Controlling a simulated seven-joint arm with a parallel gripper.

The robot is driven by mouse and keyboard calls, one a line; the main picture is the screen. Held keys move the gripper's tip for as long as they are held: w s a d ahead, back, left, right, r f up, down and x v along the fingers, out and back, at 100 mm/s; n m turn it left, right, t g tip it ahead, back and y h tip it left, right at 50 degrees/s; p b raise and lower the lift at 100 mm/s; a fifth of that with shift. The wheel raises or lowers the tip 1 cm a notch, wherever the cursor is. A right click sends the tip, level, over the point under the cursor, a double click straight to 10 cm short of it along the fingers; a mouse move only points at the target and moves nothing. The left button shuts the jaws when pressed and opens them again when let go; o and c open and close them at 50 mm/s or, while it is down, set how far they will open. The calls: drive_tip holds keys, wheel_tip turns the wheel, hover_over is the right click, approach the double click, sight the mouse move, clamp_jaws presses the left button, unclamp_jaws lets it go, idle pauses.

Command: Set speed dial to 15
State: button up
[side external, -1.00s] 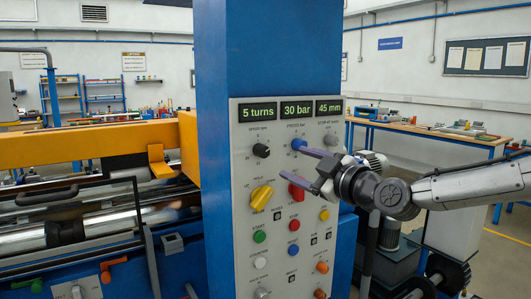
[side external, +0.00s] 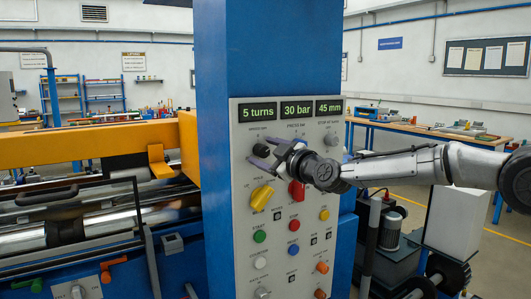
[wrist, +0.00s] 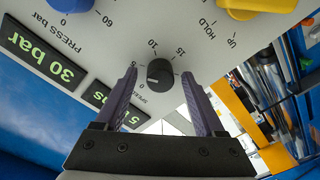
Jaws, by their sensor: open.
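The speed dial (side external: 259,151) is a black knob at the upper left of the grey control panel (side external: 241,215). In the wrist view the dial (wrist: 160,72) sits on a scale marked 0, 5, 10 and 15. Its white mark faces left in the picture, toward the low end of the scale; the exact value is hard to read. My gripper (side external: 265,151) is open, its purple fingers pointing at the panel around the dial. In the wrist view my gripper (wrist: 159,78) has one finger on each side of the dial, with visible gaps. Contact cannot be told.
Above the dial, displays read 5 turns (side external: 258,112), 30 bar (side external: 297,111) and 45 mm (side external: 329,109). A blue press knob (wrist: 72,4) is beside the dial, a yellow selector (side external: 262,197) below it, and a red knob (side external: 296,191) at lower right.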

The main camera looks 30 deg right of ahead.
clamp_jaws()
idle(0.3)
idle(0.3)
drive_tip(key=m, duration=0.5)
drive_tip(key=shift+m, duration=0.4)
drive_tip(key=m, duration=0.6)
drive_tip(key=shift+d, duration=0.1)
drive_tip(key=m, duration=0.6)
drive_tip(key=shift+h, duration=0.3)
drive_tip(key=m, duration=0.6)
drive_tip(key=shift+f, duration=0.1)
drive_tip(key=shift+m, duration=0.4)
